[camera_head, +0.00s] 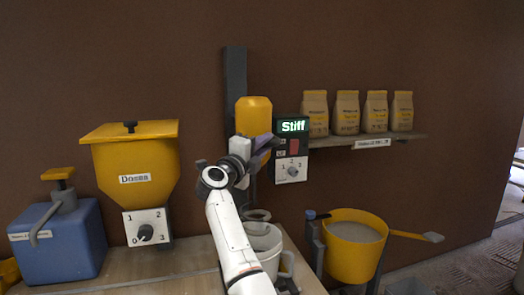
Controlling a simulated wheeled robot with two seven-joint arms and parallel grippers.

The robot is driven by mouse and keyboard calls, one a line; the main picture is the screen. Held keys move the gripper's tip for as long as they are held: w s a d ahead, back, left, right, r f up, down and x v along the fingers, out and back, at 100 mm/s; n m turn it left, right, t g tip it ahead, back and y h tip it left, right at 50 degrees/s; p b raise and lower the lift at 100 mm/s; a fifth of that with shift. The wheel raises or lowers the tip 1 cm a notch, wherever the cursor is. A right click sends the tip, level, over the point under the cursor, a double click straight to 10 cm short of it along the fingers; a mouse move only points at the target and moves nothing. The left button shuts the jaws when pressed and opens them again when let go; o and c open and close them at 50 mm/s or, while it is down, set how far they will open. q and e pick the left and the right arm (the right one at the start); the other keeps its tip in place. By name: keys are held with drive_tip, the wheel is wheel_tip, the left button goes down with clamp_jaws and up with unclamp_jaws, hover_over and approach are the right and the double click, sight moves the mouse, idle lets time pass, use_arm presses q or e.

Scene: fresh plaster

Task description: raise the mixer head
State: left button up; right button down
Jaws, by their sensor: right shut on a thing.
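The mixer head (253,115) is a yellow rounded body on a dark grey upright post (236,85) against the brown wall. My right gripper (262,146) reaches up from below on its white arm and is at the lower part of the mixer head. Its jaws are shut on a part of the mixer head, but the arm and fingers hide the exact grip. A display beside the head reads "Stiff" (292,126), with a dial (291,170) below it. A pale bucket (262,245) stands below the head, partly behind my arm. My left gripper is not in view.
A yellow hopper (133,165) with a dial box and a blue tank (58,240) stand left on the wooden bench (170,268). A yellow tub (352,250) of pale material is at right. Several paper bags stand on a wall shelf (405,136).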

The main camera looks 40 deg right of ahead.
drive_tip(key=shift+r, duration=0.4)
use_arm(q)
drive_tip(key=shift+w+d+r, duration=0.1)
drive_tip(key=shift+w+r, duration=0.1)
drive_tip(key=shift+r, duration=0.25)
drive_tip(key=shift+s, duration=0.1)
use_arm(e)
drive_tip(key=c, duration=1.6)
unclamp_jaws()
drive_tip(key=shift+r, duration=0.1)
drive_tip(key=shift+c, duration=0.2)
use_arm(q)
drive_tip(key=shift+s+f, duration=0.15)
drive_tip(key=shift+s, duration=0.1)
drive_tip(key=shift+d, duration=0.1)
use_arm(e)
drive_tip(key=shift+f, duration=0.2)
